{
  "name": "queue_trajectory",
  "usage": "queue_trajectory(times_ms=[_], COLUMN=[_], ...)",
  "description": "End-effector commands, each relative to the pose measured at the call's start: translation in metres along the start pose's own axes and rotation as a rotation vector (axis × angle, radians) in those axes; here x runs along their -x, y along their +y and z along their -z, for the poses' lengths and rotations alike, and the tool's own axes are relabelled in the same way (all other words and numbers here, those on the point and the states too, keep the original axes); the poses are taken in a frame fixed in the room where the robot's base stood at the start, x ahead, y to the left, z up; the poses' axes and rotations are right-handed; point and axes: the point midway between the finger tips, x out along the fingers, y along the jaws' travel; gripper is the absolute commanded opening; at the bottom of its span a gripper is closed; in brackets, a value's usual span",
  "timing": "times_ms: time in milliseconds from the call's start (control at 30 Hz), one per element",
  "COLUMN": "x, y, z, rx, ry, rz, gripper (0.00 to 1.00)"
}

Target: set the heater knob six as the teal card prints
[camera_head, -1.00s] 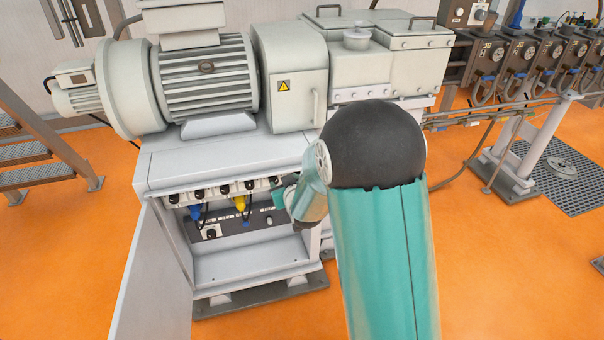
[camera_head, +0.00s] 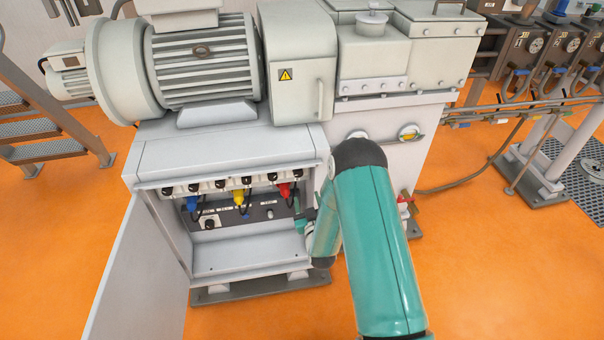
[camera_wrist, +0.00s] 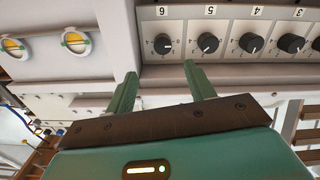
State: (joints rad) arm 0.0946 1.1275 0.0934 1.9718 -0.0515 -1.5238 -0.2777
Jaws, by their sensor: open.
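Knob six (camera_wrist: 163,48) is a black round knob with a pale pointer mark, under the upside-down "6" label at the left end of the row in the wrist view. My gripper (camera_wrist: 160,70) is open and empty. Its two green fingers are spread below knob six in that picture, one on each side of its line, apart from it. In the head view, the knob row (camera_head: 232,184) runs along the top of the open cabinet, and my arm hides most of the gripper. I cannot make out a teal card in either current view.
Knob five (camera_wrist: 208,43) sits close beside knob six, with more knobs further right. Blue (camera_head: 192,203), yellow (camera_head: 238,197) and red (camera_head: 285,190) plugs hang under the row. The open cabinet door (camera_head: 140,270) stands at the left. Two round gauges (camera_wrist: 75,40) lie left of the panel.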

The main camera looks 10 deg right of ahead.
Motion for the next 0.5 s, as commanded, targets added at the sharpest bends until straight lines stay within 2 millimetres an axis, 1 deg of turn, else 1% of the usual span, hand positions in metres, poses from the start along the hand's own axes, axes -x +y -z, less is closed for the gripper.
queue_trajectory(times_ms=[167,500], x=[-0.028,-0.096], y=[-0.004,-0.003], z=[0.002,0.001], rx=[0.0,0.0], ry=[0.002,0.002], rz=[0.002,0.003], gripper=[0.54,0.54])
